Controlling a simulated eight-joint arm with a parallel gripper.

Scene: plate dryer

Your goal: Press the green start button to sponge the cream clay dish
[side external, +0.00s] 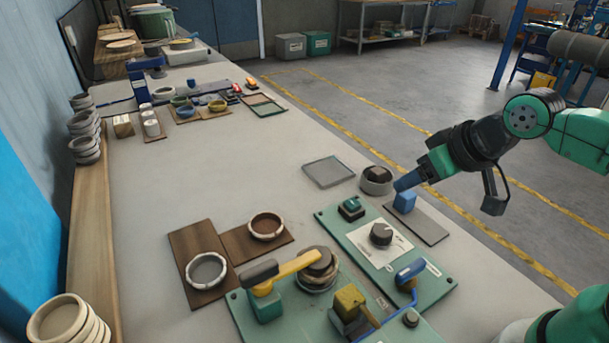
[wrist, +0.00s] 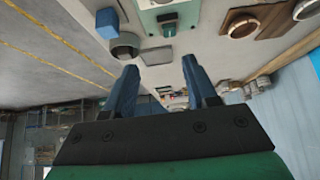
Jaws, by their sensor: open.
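A dark green button (side external: 351,208) stands on a far corner of the green control panel (side external: 446,284). The button also shows in the wrist view (wrist: 168,22), above the fingers. My gripper (side external: 401,184) is open and empty, its blue fingers (wrist: 160,67) apart, to the right of the button in the side view and close to a blue block (side external: 404,202). I cannot tell whether they touch.
Ringed dishes (side external: 207,270) rest on brown boards. The bench middle is clear.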

